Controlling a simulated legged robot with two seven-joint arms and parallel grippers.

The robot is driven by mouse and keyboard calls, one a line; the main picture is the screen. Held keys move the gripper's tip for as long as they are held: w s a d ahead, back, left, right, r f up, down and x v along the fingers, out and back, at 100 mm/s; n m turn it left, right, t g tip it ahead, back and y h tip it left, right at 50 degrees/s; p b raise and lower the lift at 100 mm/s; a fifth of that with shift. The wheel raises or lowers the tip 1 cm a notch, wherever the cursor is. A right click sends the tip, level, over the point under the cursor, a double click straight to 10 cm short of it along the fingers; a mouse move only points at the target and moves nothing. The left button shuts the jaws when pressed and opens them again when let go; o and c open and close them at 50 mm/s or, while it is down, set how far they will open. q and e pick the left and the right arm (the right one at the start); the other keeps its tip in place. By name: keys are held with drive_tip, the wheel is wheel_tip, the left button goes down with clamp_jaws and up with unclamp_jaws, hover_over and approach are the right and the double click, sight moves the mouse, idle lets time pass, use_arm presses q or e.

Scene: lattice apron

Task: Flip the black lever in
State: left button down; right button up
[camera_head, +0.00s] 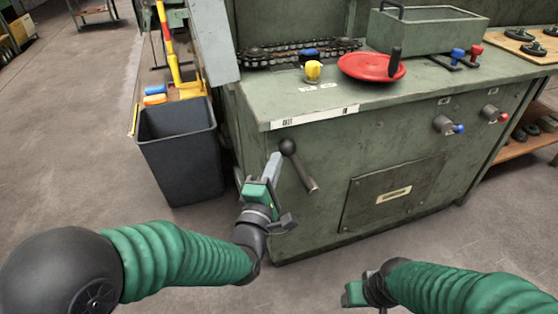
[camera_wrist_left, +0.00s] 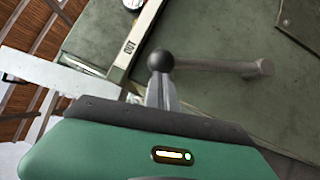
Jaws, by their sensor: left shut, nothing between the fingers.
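The black lever (camera_head: 298,167) is on the front face of the green machine cabinet, near its left corner. Its ball knob is at the upper left and its shaft slants down right to a pivot. In the left wrist view the ball knob (camera_wrist_left: 160,60) is just beyond my fingertips, with the shaft running right. My left gripper (camera_head: 274,160) is shut and empty, its grey fingers just left of the knob; I cannot tell if they touch it. The shut fingers also show in the left wrist view (camera_wrist_left: 161,84). My right gripper (camera_head: 354,293) is low in front, its fingers unclear.
On the cabinet top are a red disc (camera_head: 371,67) with a black handle, a yellow knob (camera_head: 313,70), a chain and a grey-green bin (camera_head: 425,29). Blue and red knobs are at right. A dark waste bin (camera_head: 179,150) stands left of the cabinet.

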use_arm(q)
drive_tip(key=w+d+r+m+g+y+p, duration=0.1)
drive_tip(key=w+d+r+m+g+p, duration=0.1)
drive_tip(key=d+p, duration=0.6)
drive_tip(key=w+d+r+m+g+y+p, duration=0.1)
drive_tip(key=w+d+r+m+g+p, duration=0.1)
drive_tip(key=d+m+p, duration=0.3)
drive_tip(key=w+d+p, duration=0.1)
drive_tip(key=d+p, duration=0.3)
drive_tip(key=p, duration=0.3)
drive_tip(key=shift+w+g, duration=0.2)
drive_tip(key=shift+g, duration=0.1)
use_arm(e)
drive_tip(key=w+v, duration=0.2)
drive_tip(key=v, duration=0.8)
drive_tip(key=w+r+v, duration=0.1)
drive_tip(key=w+v, duration=0.1)
drive_tip(key=v, duration=0.8)
drive_tip(key=shift+w+a+r, duration=0.15)
drive_tip(key=shift+w, duration=0.1)
